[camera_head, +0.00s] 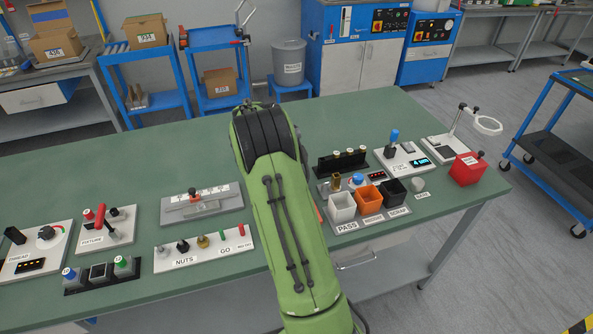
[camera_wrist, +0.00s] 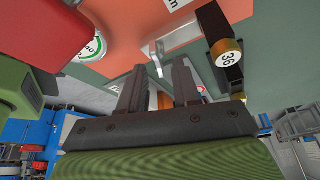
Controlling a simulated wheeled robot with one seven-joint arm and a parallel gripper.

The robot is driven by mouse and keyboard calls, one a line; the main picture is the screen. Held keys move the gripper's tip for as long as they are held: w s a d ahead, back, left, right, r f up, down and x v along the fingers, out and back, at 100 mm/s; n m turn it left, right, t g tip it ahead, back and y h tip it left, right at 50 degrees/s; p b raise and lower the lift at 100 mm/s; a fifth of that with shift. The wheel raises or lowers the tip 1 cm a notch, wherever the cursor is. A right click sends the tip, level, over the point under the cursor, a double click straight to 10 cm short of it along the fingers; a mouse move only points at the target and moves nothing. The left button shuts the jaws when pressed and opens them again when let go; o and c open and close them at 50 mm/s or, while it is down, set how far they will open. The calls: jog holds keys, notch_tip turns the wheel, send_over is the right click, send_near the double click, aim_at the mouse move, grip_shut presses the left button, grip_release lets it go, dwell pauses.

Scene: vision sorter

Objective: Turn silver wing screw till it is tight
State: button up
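My gripper (camera_wrist: 159,72) shows in the wrist view with its two dark fingers apart and nothing clearly held between them. A small bent silver metal piece (camera_wrist: 157,54) shows just beyond the fingertips, against an orange-red surface (camera_wrist: 130,22). It may be the silver wing screw, but its shape is not clear enough to be sure, and I cannot tell whether a finger touches it. In the head view my green arm reaches over the table and hides my gripper and whatever lies under it.
In the wrist view a black cylinder with a brass end marked 36 (camera_wrist: 228,55) is close to the right finger. A round white dial (camera_wrist: 90,46) is at upper left. On the green table (camera_head: 120,185) are a grey vise-like block (camera_head: 182,208) and white, orange and black bins (camera_head: 342,209).

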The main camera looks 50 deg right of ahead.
jog(key=p+v, duration=0.6)
jog(key=v, duration=0.9)
jog(key=shift+a+r, duration=0.15)
jog(key=shift+r, duration=0.1)
jog(key=shift+w, duration=0.1)
